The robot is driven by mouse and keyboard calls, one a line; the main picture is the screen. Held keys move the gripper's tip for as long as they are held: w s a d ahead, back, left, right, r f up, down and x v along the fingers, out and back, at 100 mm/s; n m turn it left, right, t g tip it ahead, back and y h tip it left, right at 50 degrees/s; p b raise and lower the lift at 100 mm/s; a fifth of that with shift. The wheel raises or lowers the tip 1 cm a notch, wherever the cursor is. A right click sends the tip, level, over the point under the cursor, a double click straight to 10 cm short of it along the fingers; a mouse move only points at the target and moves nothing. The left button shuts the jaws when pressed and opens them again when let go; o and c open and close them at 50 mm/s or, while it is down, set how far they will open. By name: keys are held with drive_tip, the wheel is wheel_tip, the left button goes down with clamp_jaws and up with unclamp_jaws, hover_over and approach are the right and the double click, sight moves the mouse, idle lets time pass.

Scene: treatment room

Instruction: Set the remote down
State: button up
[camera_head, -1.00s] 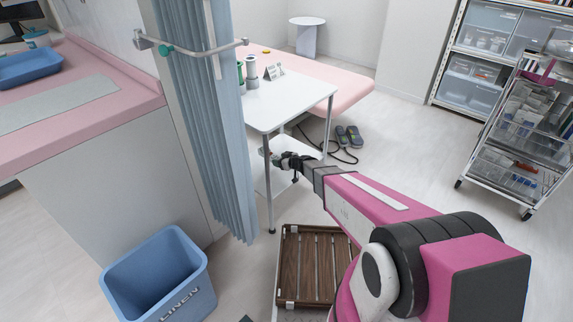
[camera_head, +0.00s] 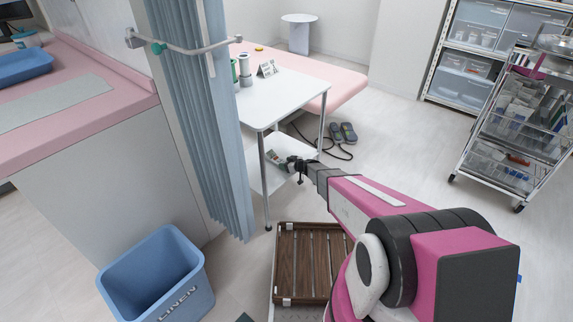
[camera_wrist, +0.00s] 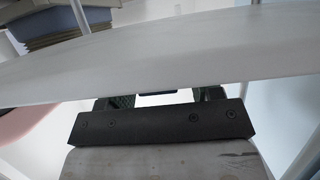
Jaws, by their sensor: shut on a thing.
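My gripper (camera_head: 287,162) is beside the white two-level table (camera_head: 285,97), below its top and by its lower shelf (camera_head: 262,178). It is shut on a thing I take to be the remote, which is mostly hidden. In the wrist view the dark fingers of my gripper (camera_wrist: 165,99) show below a pale panel that crosses the picture. A thin dark edge, likely the remote (camera_wrist: 168,93), shows between them. I cannot tell whether it touches the shelf.
A blue curtain (camera_head: 200,120) hangs left of the table. A blue linen bin (camera_head: 155,275) and a brown slatted tray (camera_head: 312,262) are in front. A wire cart (camera_head: 515,130) stands right. Slippers (camera_head: 343,133) and a dark cable lie on the floor behind the table.

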drive_tip(key=shift+f, duration=0.15)
drive_tip(key=o, duration=1)
